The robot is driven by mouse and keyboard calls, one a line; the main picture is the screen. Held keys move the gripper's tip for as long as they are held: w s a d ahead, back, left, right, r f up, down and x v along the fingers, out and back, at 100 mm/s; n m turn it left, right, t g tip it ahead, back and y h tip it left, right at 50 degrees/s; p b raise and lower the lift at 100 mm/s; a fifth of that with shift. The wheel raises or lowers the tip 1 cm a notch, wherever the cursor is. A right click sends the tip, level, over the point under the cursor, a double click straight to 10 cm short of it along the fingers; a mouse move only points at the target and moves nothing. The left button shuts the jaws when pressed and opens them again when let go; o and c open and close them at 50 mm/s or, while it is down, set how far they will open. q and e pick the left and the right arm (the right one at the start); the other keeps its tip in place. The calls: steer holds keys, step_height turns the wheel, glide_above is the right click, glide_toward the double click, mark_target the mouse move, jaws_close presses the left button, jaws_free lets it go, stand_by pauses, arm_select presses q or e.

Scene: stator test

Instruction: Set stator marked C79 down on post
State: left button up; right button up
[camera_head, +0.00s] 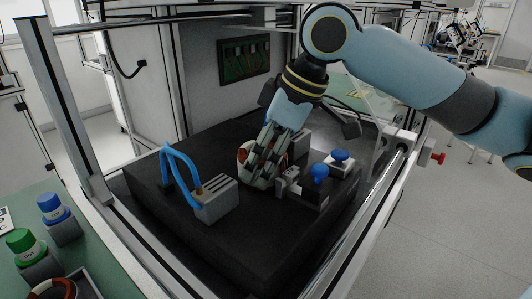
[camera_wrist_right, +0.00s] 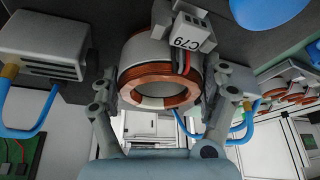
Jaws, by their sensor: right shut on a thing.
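The stator marked C79 (camera_wrist_right: 160,82) is a pale ring with copper windings and a small grey connector block bearing the label. My right gripper (camera_head: 263,168) is shut on it, with one finger on each side of the ring in the wrist view. In the head view the stator (camera_head: 243,153) shows only partly behind my fingers, over the dark test platform (camera_head: 245,245). The post is hidden by the stator and gripper, so I cannot tell whether the stator touches it. My left gripper is not in view.
A grey block (camera_head: 216,203) with blue hoses (camera_head: 167,163) stands left of the gripper. Clamps with blue knobs (camera_head: 319,171) stand close on its right. Frame rails (camera_head: 372,213) border the platform.

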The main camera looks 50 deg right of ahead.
steer(key=o, duration=1.6)
steer(key=shift+r, duration=0.4)
step_height(320, 180, up, 9)
steer(key=shift+r, duration=0.15)
